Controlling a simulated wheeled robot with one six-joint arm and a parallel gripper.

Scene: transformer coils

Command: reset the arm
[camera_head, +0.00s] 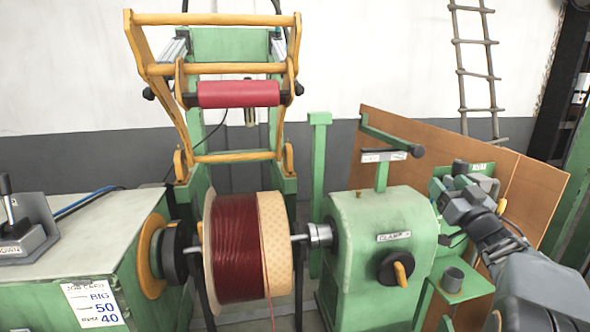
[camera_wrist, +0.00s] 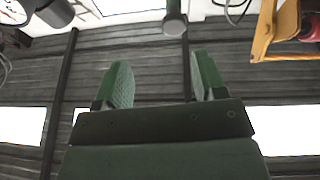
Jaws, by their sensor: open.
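My arm (camera_head: 510,250) reaches in from the lower right in the head view, its folded wrist to the right of the green clamp housing (camera_head: 370,250). I cannot make out the fingers in that view. In the wrist view my gripper (camera_wrist: 160,75) shows two green finger pads set well apart, with nothing between them. The gripper is open and empty. A dark round-ended part (camera_wrist: 174,22) shows beyond the fingers at the top of that view.
A coil of dark red wire (camera_head: 237,247) sits on the winding shaft, left of the clamp housing. A yellow frame (camera_head: 215,19) with a red roller (camera_head: 238,94) stands above it. A brown panel (camera_head: 530,190) and a small green stand with a grey cup (camera_head: 453,280) are near my arm.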

